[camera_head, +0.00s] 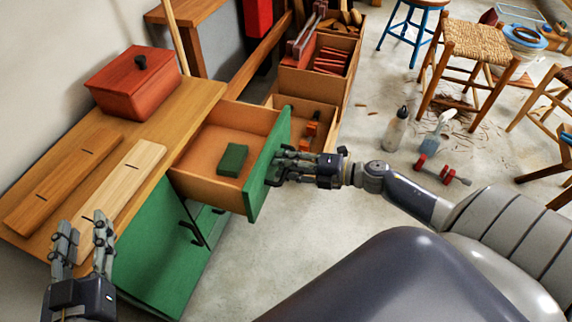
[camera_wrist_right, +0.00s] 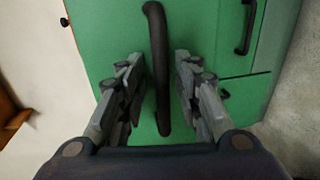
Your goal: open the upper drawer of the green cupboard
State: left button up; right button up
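The green cupboard (camera_head: 150,245) stands at the left under a wooden top. Its upper drawer (camera_head: 256,192) is pulled well out, and a small dark green box (camera_head: 233,160) lies inside it. My right gripper (camera_head: 276,167) is at the drawer's green front. In the right wrist view its two fingers (camera_wrist_right: 158,62) stand apart on either side of the dark curved handle (camera_wrist_right: 159,40), with gaps showing on both sides. My left gripper (camera_head: 84,230) is open and empty at the lower left, near the wooden top.
A red lidded box (camera_head: 133,82) and two wooden boards (camera_head: 62,180) (camera_head: 122,180) lie on the cupboard's top. Wooden crates (camera_head: 315,80) stand behind the drawer. A bottle (camera_head: 396,130), a red dumbbell-like thing (camera_head: 443,172) and stools (camera_head: 480,42) are at the right. The floor before the cupboard is clear.

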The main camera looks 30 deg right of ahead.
jog(key=v, duration=1.2)
jog(key=shift+s, duration=0.1)
dwell(0.5)
